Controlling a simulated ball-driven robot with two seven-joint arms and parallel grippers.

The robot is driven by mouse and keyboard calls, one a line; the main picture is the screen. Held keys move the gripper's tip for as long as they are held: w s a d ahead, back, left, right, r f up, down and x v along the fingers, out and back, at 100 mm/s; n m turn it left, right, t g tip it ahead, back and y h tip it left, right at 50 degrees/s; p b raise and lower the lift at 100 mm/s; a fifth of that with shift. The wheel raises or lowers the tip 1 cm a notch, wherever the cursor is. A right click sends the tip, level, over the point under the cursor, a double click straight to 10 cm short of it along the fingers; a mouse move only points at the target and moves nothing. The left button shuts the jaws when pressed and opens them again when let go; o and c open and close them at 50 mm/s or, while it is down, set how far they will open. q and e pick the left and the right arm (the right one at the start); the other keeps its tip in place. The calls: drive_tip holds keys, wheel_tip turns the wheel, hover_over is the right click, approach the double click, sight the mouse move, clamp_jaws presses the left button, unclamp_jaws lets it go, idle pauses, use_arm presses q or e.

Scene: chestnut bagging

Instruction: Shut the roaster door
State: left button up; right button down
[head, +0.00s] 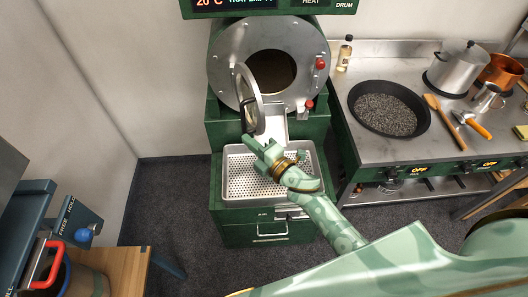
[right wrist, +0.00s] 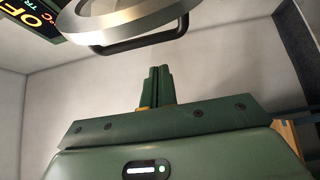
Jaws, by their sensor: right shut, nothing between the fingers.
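The green roaster (head: 228,132) stands at the back middle in the head view. Its round drum opening (head: 272,70) is uncovered and dark inside. The round metal door (head: 247,98) stands swung open toward me at the left of the opening, and its ring and dark handle (right wrist: 140,45) show at the top of the right wrist view. My right gripper (head: 258,146) is shut and empty, just below the door and above the perforated tray. Its closed fingers also show in the right wrist view (right wrist: 160,84), apart from the handle. My left gripper is not in view.
A perforated cooling tray (head: 228,170) sits below the drum. At right, a steel counter (head: 385,153) holds a dark pan (head: 389,108), a pot (head: 455,68) and utensils. A wooden table (head: 128,266) stands at lower left. Grey floor (head: 178,200) is clear left of the roaster.

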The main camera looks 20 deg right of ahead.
drive_tip(key=d, duration=0.1)
drive_tip(key=w+d, duration=0.1)
drive_tip(key=d, duration=0.1)
drive_tip(key=shift+d, duration=0.3)
drive_tip(key=shift+d, duration=0.1)
